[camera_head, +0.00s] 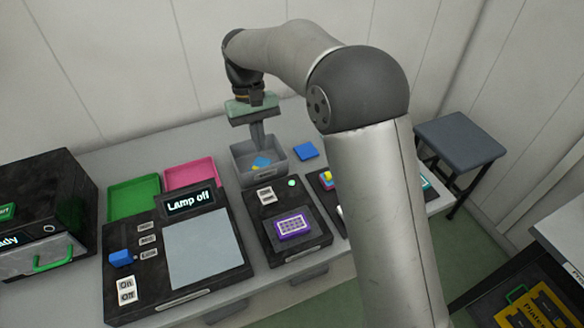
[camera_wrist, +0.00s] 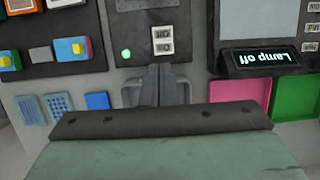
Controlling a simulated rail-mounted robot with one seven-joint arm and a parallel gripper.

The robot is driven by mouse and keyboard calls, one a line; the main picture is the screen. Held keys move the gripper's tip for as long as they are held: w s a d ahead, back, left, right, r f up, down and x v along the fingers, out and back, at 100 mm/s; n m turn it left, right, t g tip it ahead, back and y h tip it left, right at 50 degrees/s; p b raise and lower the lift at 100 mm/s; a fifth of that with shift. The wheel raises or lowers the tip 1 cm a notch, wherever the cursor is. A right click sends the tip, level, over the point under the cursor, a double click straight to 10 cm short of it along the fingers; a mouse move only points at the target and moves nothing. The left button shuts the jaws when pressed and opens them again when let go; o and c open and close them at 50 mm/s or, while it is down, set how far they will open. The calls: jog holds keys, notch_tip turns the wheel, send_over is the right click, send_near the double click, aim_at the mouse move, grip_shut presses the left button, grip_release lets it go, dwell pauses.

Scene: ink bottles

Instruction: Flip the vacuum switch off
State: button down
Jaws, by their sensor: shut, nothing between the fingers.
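A small white two-part switch with dark lettering (camera_head: 265,194) is on the black device in the middle of the bench, beside a lit green light (camera_head: 291,183). I take it for the vacuum switch; no name is readable on it. In the wrist view the switch (camera_wrist: 162,40) appears upside down, with the green light (camera_wrist: 126,54) to its left. My gripper (camera_head: 258,146) is shut and empty, pointing down over the grey bin behind that device. In the wrist view its fingers (camera_wrist: 160,85) are together, apart from the switch.
The grey bin (camera_head: 243,181) holds blue and yellow pieces. A purple well plate (camera_head: 292,226) sits on the same black device. To its left is a panel reading "Lamp off" (camera_head: 191,200), with its own On/Off switch (camera_head: 127,289). Green (camera_head: 133,194) and pink (camera_head: 190,173) trays stand behind.

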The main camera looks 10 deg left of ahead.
aim_at(269, 199)
jog(key=shift+s+a, duration=0.1)
jog(key=shift+s+a, duration=0.1)
jog(key=p+x, duration=0.1)
jog(key=x, duration=1.3)
jog(key=shift+p, duration=0.35)
